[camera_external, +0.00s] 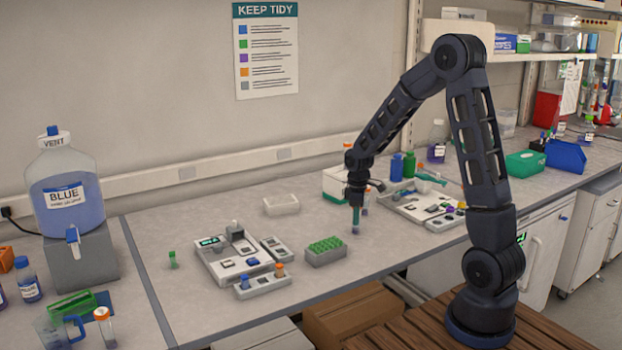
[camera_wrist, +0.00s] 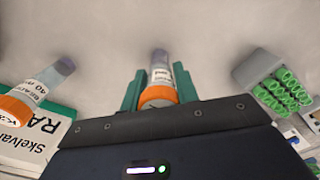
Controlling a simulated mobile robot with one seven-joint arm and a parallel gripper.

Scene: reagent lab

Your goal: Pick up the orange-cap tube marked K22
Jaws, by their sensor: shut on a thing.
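My gripper (camera_external: 356,215) is over the bench, pointing down, right of the green-capped rack. In the wrist view its two green fingers (camera_wrist: 160,90) are shut on an orange-cap tube (camera_wrist: 159,76), one on each side. The label on this held tube is too small to read for sure, and I cannot read a mark on its cap. A second orange-cap tube (camera_wrist: 36,92) stands apart at the left in the wrist view; its cap mark begins with K2, the rest is unclear. I cannot tell whether the held tube touches the bench.
A grey rack of green-capped tubes (camera_external: 326,252) is close to the left of my gripper. A small holder (camera_external: 262,287) carries a blue and an orange cap. A white box (camera_wrist: 40,143) is beside the second tube.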

